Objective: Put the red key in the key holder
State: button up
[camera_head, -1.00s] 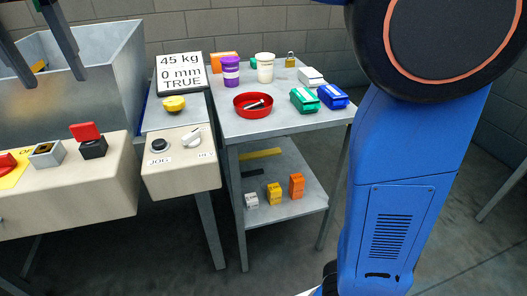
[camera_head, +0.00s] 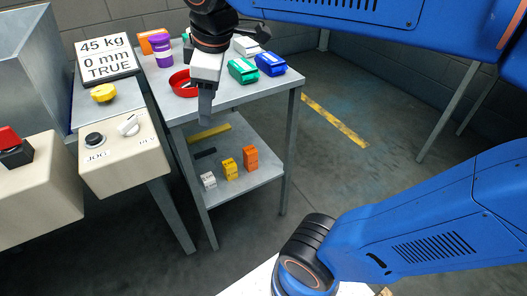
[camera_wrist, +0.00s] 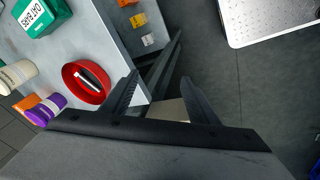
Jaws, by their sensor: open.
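I cannot make out a clear red key or key holder in any view. A red round dish (camera_head: 174,90) stands on the grey side table, partly behind my gripper. In the wrist view the dish (camera_wrist: 68,78) lies left of my fingers, with a small white and dark object (camera_wrist: 90,80) in it, too small to identify. A red-topped switch (camera_head: 8,138) sits on the beige console at the left edge. My gripper (camera_head: 205,105) points down in front of the table's front edge; in the wrist view its fingers (camera_wrist: 160,85) are apart with nothing between them.
The side table (camera_head: 235,97) also bears a purple cup (camera_head: 160,45), a green box (camera_head: 242,69) and a blue box (camera_head: 270,64). Its lower shelf holds small white, yellow and orange blocks (camera_head: 250,158). A jog console (camera_head: 125,160) stands left.

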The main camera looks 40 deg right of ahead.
jog(key=s+d+f+m, duration=0.4)
jog(key=f+m, duration=0.1)
jog(key=f, duration=0.2)
jog(key=s+d+f+m+t, duration=0.1)
jog(key=s+d+f+m, duration=0.3)
jog(key=s+f+m, duration=0.1)
jog(key=shift+d+f+m+h, duration=0.3)
jog(key=shift+d+f+m, duration=0.15)
jog(key=shift+f, duration=0.4)
